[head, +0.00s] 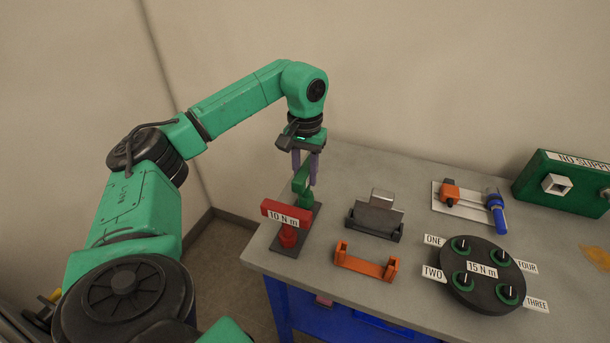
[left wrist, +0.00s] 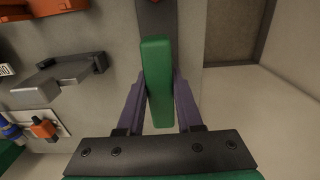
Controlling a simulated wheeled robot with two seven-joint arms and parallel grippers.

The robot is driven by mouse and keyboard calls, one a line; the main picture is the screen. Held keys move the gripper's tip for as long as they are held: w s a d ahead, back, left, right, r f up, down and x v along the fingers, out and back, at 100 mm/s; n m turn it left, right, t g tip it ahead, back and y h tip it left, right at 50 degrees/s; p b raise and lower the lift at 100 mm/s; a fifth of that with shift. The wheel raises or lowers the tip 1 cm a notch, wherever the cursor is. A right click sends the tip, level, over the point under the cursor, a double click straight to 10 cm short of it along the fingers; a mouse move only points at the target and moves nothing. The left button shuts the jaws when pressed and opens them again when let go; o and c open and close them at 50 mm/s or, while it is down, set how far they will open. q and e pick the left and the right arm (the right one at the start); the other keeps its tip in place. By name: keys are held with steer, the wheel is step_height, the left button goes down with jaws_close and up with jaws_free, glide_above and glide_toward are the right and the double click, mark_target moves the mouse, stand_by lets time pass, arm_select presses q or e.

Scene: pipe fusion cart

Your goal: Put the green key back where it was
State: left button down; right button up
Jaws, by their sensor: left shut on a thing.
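The green key (head: 302,182) is between the purple fingers of my left gripper (head: 309,170), which is shut on it. It is at the far end of a dark stand (head: 308,222), behind a red key labelled 10 N m (head: 287,211). In the left wrist view the green key (left wrist: 157,80) shows as a long green bar between the fingers (left wrist: 160,92), reaching towards the dark stand (left wrist: 155,20). I cannot tell whether its lower end touches the stand. My right gripper is not in view.
On the grey bench (head: 345,165) are a metal block in a dark holder (head: 375,218), an orange bracket (head: 366,262), a black round plate (head: 476,295) with green-ringed sockets, a white plate with a blue-handled tool (head: 497,212), and a green box (head: 565,185). The bench's left edge is close to the stand.

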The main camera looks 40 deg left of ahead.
arm_select(q)
steer(key=shift+a+f, duration=0.15)
steer(key=shift+f, duration=0.15)
steer(key=shift+f, duration=0.35)
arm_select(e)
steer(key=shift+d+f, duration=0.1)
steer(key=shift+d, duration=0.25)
arm_select(q)
steer(key=shift+f+b, duration=0.2)
steer(key=shift+b, duration=0.1)
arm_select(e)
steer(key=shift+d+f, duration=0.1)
arm_select(q)
steer(key=c, duration=0.6)
jaws_free()
steer(key=shift+o, duration=0.2)
